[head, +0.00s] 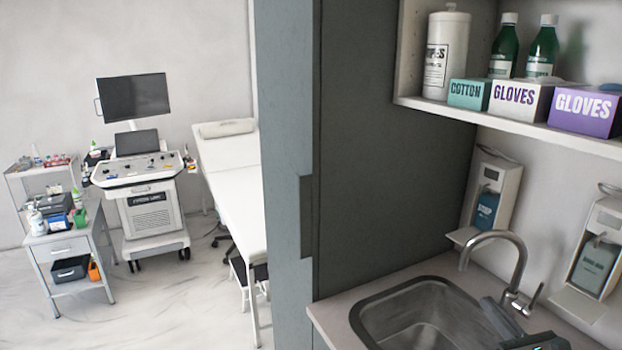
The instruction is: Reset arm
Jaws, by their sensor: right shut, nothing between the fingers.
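My right gripper (500,320) shows at the bottom right, cut off by the lower edge of the head view. It is dark grey, shut and empty. It appears in front of the right rim of the metal sink (372,318), close to the tap (515,262). I cannot tell its exact height over the counter. My left gripper is out of view.
A shelf (520,128) above holds bottles, a wipes tub (446,55) and glove boxes (586,110). Dispensers (598,250) hang on the right wall. A tall grey cabinet (390,170) stands left of the sink. Beyond are an ultrasound cart (150,215), a trolley (62,246) and a bed (235,190).

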